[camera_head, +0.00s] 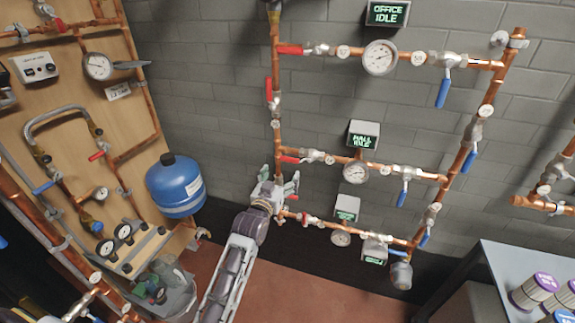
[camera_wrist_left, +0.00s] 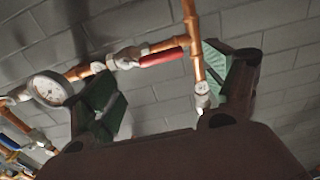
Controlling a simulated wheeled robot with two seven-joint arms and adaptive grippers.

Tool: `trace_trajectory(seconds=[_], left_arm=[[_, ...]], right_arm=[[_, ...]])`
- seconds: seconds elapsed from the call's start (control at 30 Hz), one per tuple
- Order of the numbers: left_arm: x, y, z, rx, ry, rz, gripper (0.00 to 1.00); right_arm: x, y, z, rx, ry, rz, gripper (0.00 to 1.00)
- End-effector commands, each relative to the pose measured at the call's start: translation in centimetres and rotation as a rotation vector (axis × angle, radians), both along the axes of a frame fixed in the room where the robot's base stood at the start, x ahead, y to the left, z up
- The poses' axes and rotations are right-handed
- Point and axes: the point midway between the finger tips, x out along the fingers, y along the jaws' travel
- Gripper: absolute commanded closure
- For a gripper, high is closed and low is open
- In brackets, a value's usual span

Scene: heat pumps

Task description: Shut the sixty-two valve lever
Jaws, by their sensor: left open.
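Several valves with red or blue levers sit on the copper pipe frame on the wall. In the head view my left gripper (camera_head: 277,186) is open by the left upright pipe, just below the red lever (camera_head: 289,159) of the hall branch. In the left wrist view a red lever (camera_wrist_left: 163,57) lies along a branch pipe, beyond and between the open fingers (camera_wrist_left: 157,88). A gap seems to remain; contact is not visible. My right gripper is not in view.
A gauge (camera_head: 356,171) and a hall display (camera_head: 363,134) sit on the middle branch. Blue levers (camera_head: 403,192) hang farther right. A blue tank (camera_head: 176,186) stands left of my arm. A grey table (camera_head: 510,262) with cans is at lower right.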

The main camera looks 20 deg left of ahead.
Motion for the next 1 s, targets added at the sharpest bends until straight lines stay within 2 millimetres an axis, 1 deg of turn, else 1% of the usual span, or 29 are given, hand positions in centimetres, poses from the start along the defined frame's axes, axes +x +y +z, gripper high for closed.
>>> trace_trajectory(seconds=[0.7, 0.83, 1.0], left_arm=[[5.9, -0.2, 0.0, 0.0, -0.001, 0.0, 0.14], [6.6, -0.2, 0.0, 0.0, -0.001, 0.0, 0.14], [7.1, -0.2, 0.0, 0.0, 0.0, 0.0, 0.14]], right_arm=[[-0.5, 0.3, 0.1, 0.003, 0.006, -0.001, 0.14], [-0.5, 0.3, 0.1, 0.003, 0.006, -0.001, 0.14], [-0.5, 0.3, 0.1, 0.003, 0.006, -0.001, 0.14]])
